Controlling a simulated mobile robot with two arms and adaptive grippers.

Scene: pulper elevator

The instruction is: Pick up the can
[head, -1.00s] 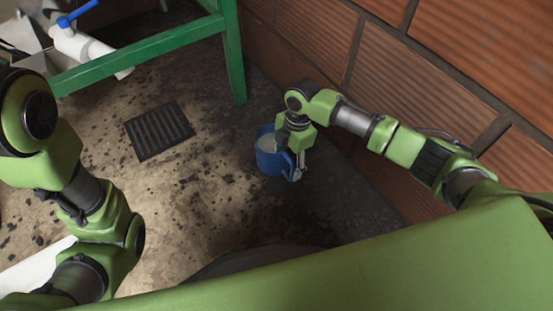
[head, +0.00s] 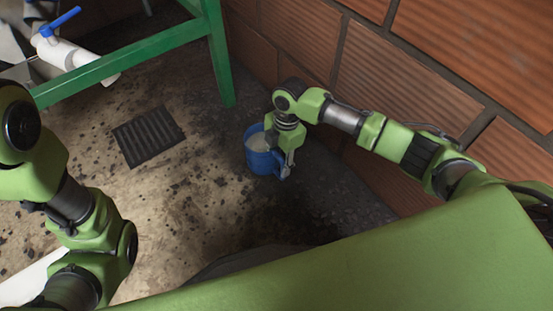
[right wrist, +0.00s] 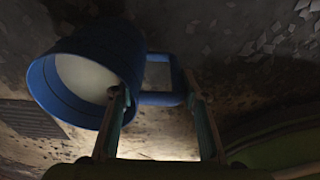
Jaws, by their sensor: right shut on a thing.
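The can is a blue round vessel (head: 258,158) with a pale inside and a handle on its right side, upright in the head view. My right gripper (head: 286,166) reaches down at the can's right side and is shut on the handle. In the right wrist view the can (right wrist: 60,95) fills the upper left, and its blue handle (right wrist: 160,98) lies between the two fingers of my right gripper (right wrist: 157,90). Whether the can's bottom touches the floor cannot be told. My left arm shows at the left of the head view, but its gripper is out of view.
A brick wall (head: 385,75) stands close behind and right of the can. A green metal frame (head: 222,60) with a white pipe and blue valve handle (head: 58,22) is at the upper left. A dark floor grate (head: 148,137) lies left of the can.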

